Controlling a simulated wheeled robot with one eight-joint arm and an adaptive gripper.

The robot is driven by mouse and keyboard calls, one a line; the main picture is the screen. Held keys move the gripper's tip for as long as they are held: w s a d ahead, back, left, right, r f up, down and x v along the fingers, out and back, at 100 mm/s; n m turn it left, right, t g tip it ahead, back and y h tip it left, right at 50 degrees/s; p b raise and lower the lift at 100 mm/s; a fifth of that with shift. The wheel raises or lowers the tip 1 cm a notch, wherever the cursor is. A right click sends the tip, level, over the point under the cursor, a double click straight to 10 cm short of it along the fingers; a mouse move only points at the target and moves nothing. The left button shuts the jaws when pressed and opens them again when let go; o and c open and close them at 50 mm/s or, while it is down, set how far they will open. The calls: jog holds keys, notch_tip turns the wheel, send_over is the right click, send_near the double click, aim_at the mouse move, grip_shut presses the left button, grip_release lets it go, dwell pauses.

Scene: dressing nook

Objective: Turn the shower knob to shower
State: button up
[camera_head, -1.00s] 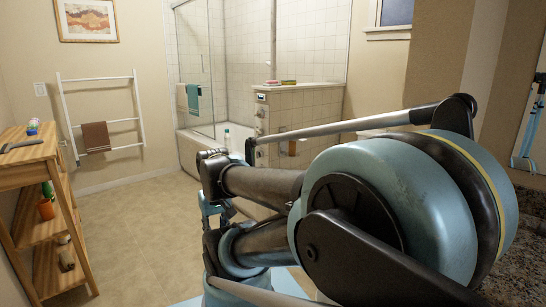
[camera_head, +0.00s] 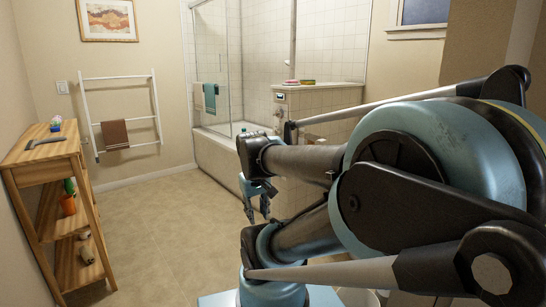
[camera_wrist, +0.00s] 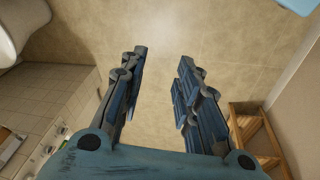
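In the head view my gripper (camera_head: 258,212) hangs in front of the tub, fingers downward. In the wrist view my gripper (camera_wrist: 166,75) is open, with two blue fingers well apart and only bare floor between them. The tiled half wall (camera_head: 325,100) stands behind my arm at the tub's end. A small dark fitting (camera_head: 280,97) shows near its top left corner. In the wrist view small round metal fittings (camera_wrist: 49,149) show on the tiled wall at lower left, apart from the fingers. I cannot tell which one is the shower knob, or its setting.
The bathtub (camera_head: 222,152) with a glass screen stands at the back. A wooden shelf (camera_head: 40,153) stands at the left, and a white towel ladder (camera_head: 123,77) leans on the back wall. The floor (camera_head: 165,220) between is clear. Sponges (camera_head: 305,82) lie on the half wall.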

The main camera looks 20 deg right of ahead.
jog(key=w+d+r+n+h, duration=0.3)
jog(key=w+d+r, duration=0.15)
jog(key=w, duration=0.95)
jog(key=w+d+r+n+t+h, duration=0.1)
jog(key=w+d+r+n+h, duration=0.3)
jog(key=w, duration=1.1)
jog(key=w+d+r+n+h, duration=0.1)
jog(key=w+d+r+n, duration=0.3)
jog(key=w, duration=1)
jog(key=w+d+f+n+t+h, duration=0.15)
jog(key=w+f, duration=0.25)
jog(key=w, duration=0.5)
jog(key=w+d+f+n+h, duration=0.2)
jog(key=w+f+n+h, duration=0.15)
jog(key=w, duration=0.55)
jog(key=w+f+n+t+h, duration=0.25)
jog(key=w+f+n, duration=0.25)
jog(key=w+f, duration=0.85)
jog(key=w+d+f+g, duration=0.1)
jog(key=w+d, duration=0.3)
jog(key=d, duration=1.2)
jog(key=shift+w+d, duration=0.2)
jog(key=shift+d, duration=0.1)
jog(key=shift+f+h, duration=0.1)
jog(key=shift+h, duration=0.15)
jog(key=shift+c, duration=0.6)
grip_shut()
